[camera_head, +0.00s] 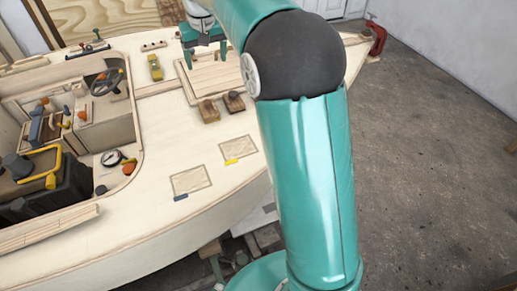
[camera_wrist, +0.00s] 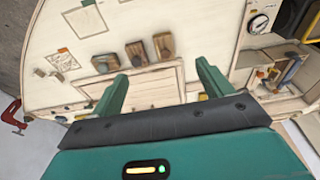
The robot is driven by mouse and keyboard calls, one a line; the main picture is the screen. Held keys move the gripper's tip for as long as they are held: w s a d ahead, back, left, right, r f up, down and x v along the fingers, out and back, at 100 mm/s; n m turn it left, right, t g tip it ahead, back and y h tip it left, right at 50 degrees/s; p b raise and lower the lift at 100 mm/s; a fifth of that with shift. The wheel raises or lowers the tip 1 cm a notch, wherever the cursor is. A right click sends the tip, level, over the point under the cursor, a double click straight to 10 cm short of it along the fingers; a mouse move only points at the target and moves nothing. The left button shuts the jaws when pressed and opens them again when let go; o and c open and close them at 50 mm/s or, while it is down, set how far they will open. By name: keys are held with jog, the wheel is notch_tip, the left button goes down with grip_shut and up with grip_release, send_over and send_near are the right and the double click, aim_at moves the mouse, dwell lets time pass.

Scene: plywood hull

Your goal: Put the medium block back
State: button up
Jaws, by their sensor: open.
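Three wooden blocks stand in a row on the pale plywood deck in the wrist view: one at the left (camera_wrist: 107,63), one in the middle (camera_wrist: 136,53) and one at the right (camera_wrist: 164,45). Their sizes look close, so I cannot surely tell which is medium. Two blocks show in the head view, a left one (camera_head: 209,112) and a right one (camera_head: 234,102); my arm hides the third. My gripper (camera_head: 206,58) is open and empty above the raised hatch panel (camera_head: 217,77), beyond the blocks. Its two fingers (camera_wrist: 163,74) are wide apart in the wrist view.
Outlined rectangles with coloured tags lie on the deck, one with blue (camera_head: 191,180) and one with yellow (camera_head: 239,149). A cockpit with a steering wheel (camera_head: 107,82) opens at left. A yellow-green object (camera_head: 155,68) stands near the hatch. A red clamp (camera_head: 376,40) grips the far tip.

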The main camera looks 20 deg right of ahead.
jog(key=s+r+t, duration=0.1)
jog(key=s+r, duration=0.3)
jog(key=s, duration=0.5)
jog(key=s+f+t, duration=0.1)
jog(key=s+f, duration=0.2)
jog(key=s, duration=1)
jog(key=s+f+t, duration=0.1)
jog(key=s+f, duration=0.2)
jog(key=s, duration=1)
jog(key=shift+s+t, duration=0.2)
jog(key=shift+t, duration=0.1)
